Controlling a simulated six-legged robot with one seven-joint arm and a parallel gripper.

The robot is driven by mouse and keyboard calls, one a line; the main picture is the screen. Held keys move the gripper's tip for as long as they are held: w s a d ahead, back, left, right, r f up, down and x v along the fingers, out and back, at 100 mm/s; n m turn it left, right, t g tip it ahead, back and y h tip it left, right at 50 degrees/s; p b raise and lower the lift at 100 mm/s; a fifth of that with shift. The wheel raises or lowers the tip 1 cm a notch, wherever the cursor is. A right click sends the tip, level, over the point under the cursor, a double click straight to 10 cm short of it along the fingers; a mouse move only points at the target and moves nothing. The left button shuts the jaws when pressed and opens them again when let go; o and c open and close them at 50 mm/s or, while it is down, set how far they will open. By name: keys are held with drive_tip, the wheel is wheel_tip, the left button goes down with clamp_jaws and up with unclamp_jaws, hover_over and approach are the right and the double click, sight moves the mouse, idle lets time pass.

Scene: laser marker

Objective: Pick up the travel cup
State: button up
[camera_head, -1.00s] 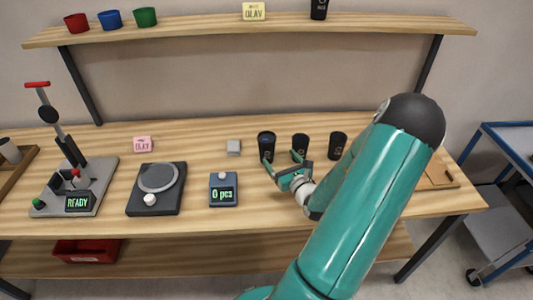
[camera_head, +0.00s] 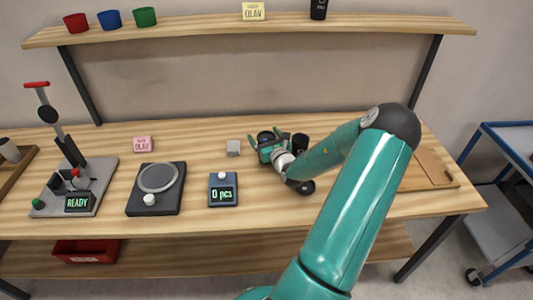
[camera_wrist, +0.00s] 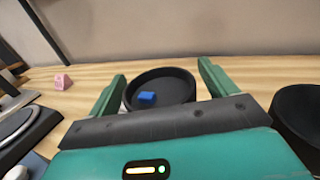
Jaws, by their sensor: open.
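Black travel cups stand on the bench; the leftmost cup (camera_head: 265,136) is between the fingers of my gripper (camera_head: 266,143). In the wrist view that cup (camera_wrist: 170,84) shows its round dark top with a small blue piece on it, and the green fingers of my gripper (camera_wrist: 161,90) stand open on either side. Whether the fingers touch it I cannot tell. A second black cup (camera_head: 300,141) is just to the right and also shows at the right edge of the wrist view (camera_wrist: 300,108). My arm hides the third cup.
A small grey block (camera_head: 233,148) lies left of my gripper. A counter (camera_head: 223,190), a round-plate device (camera_head: 156,188) and a lever press (camera_head: 75,190) stand further left. Another black cup (camera_head: 319,9) is on the upper shelf (camera_head: 200,31). The bench front is clear between counter and arm.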

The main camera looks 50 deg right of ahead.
drive_tip(key=shift+w+d, duration=0.1)
drive_tip(key=shift+w, duration=0.1)
drive_tip(key=c, duration=0.7)
drive_tip(key=shift+o, duration=0.2)
drive_tip(key=shift+r, duration=0.15)
